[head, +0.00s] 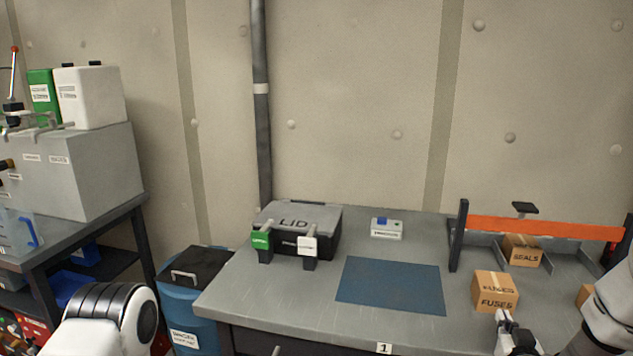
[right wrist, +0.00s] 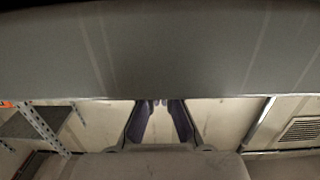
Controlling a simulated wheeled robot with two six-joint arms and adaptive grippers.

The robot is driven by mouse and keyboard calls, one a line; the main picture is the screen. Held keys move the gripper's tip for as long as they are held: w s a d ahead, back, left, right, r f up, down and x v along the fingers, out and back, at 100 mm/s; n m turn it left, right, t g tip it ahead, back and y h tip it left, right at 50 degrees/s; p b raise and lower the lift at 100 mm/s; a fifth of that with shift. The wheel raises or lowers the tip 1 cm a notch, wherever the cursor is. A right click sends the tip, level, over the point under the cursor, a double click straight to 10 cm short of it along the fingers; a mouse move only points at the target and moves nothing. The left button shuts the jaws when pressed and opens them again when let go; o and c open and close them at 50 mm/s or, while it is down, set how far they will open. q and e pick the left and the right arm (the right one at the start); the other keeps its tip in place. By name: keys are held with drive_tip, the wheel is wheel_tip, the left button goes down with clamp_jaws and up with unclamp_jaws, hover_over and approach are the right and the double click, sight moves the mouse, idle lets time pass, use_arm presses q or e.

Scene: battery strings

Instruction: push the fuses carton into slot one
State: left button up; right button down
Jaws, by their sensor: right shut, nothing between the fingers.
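The fuses carton (head: 496,291) is a brown box marked FUSES, upright on the grey table, in front of the orange-barred rack (head: 540,227). Behind the bar, low dividers form slots on the table; a seals carton (head: 522,251) sits between them. I cannot read which slot is slot one. My right gripper (head: 503,316) is shut and empty, just in front of the fuses carton's lower right; I cannot tell if it touches. The right wrist view shows its dark fingers (right wrist: 160,104) below a grey surface, without the carton. My left gripper is out of view.
Another carton (head: 584,296) is partly hidden by my right arm. A blue mat (head: 391,285) lies left of the fuses carton. A lidded black case (head: 299,228) and a small white box (head: 387,228) stand farther back. A "1" label (head: 384,348) is on the table's front edge.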

sight(498, 303)
idle(0.4)
drive_tip(key=shift+r+b+x, duration=0.2)
drive_tip(key=shift+b+x, duration=0.15)
drive_tip(key=shift+x, duration=1.75)
drive_tip(key=shift+s, duration=0.4)
drive_tip(key=f+v, duration=0.1)
drive_tip(key=v, duration=1.2)
drive_tip(key=s+a+f+n+g+y+p, duration=0.1)
drive_tip(key=s+a+f+n+g+y, duration=0.2)
drive_tip(key=f, duration=0.5)
drive_tip(key=s+a+f+n+g, duration=0.1)
drive_tip(key=s+a+f+g, duration=0.2)
drive_tip(key=s+a+f, duration=0.45)
drive_tip(key=s+f+g, duration=0.5)
drive_tip(key=s, duration=0.3)
drive_tip(key=s+a+f+m+g+y, duration=0.1)
drive_tip(key=s+f+g, duration=0.4)
drive_tip(key=s, duration=0.4)
drive_tip(key=shift+a+f+m+g, duration=0.3)
drive_tip(key=shift+f, duration=0.25)
